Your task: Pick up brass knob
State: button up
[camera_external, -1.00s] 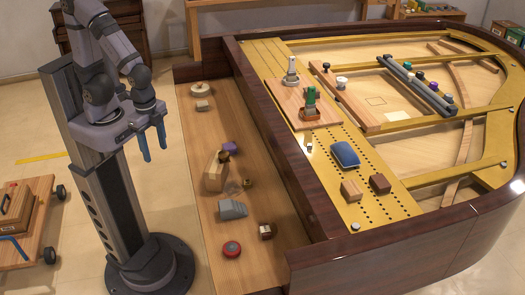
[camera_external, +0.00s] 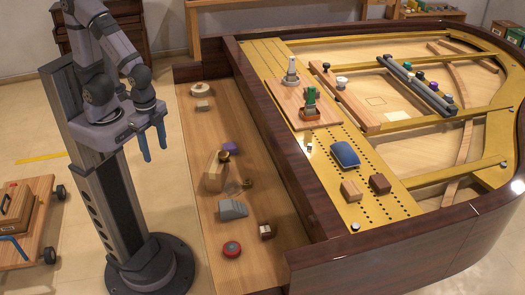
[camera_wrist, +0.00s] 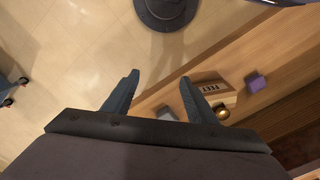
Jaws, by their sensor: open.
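The brass knob (camera_wrist: 222,112) shows in the wrist view as a small shiny golden ball, just right of my right finger and partly hidden by it. In the external view a small brass-coloured piece (camera_external: 247,183) lies on the wooden key shelf beside a pale wooden block (camera_external: 215,170); I cannot be sure that it is the same knob. My gripper (camera_external: 154,141) hangs to the left of the shelf, above the floor, its blue fingers pointing down. In the wrist view my gripper (camera_wrist: 159,77) is open, with nothing between its fingers.
The dark piano rim (camera_external: 270,135) rises to the shelf's right. Bare wood separates several pieces.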

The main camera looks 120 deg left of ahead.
jog(key=shift+o, duration=0.3)
jog(key=shift+r, duration=0.1)
dwell(0.4)
notch_tip(320, 180, up, 4)
notch_tip(320, 180, down, 3)
jog(key=s+n+h+b, duration=0.25)
jog(key=n+h, duration=0.25)
jog(key=n, duration=0.4)
jog(key=w+a+n+t+h+b, duration=0.45)
jog(key=w+n+t, duration=0.25)
jog(key=n, duration=0.7)
jog(key=a+r+n+t+y+b, duration=0.3)
jog(key=a+n+t+y, duration=0.5)
jog(key=a, duration=0.8)
notch_tip(320, 180, down, 16)
jog(key=a+n+t+h, duration=0.1)
jog(key=n, duration=0.1)
jog(key=shift+w+r+n, duration=0.2)
jog(key=shift+w+n, duration=0.15)
jog(key=shift+n, duration=0.05)
